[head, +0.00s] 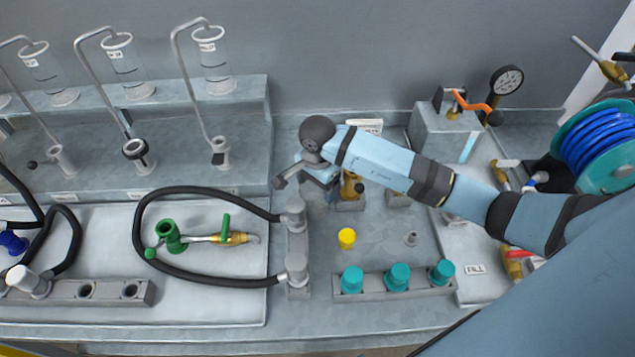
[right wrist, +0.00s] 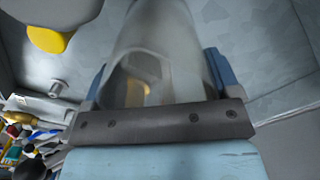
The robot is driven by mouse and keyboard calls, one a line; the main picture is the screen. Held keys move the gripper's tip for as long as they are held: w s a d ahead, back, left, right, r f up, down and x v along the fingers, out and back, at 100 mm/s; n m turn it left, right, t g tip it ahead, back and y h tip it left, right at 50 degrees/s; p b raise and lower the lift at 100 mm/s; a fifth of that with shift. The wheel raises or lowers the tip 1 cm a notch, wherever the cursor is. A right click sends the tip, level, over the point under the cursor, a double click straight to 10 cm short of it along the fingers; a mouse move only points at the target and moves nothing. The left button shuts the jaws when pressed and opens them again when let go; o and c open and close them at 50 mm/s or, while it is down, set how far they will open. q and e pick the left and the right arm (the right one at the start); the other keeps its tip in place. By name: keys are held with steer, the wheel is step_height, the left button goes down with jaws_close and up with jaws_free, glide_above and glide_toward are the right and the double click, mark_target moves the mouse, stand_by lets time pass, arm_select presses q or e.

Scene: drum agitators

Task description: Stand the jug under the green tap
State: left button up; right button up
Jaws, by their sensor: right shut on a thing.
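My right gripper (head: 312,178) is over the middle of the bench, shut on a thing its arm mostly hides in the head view. In the right wrist view, a smooth, grey, partly see-through vessel (right wrist: 155,35) fills the space between the blue fingers; I take it for the jug. Whether it touches the bench cannot be told. A brass tap with a green lever (head: 228,237) lies to the left on the pale panel, joined by a short pipe to a green funnel-like fitting (head: 170,239). The vessel is apart from this tap. My left gripper is not in view.
A black hose (head: 150,195) loops around the green-lever tap. Teal caps (head: 396,277) stand on a block at the front, with a yellow cap (head: 346,238) behind them. Glass cylinders (head: 215,68) stand on the back ledge. A blue hose reel (head: 606,150) is at right.

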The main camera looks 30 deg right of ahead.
steer(key=shift+f, duration=0.1)
steer(key=o, duration=0.8)
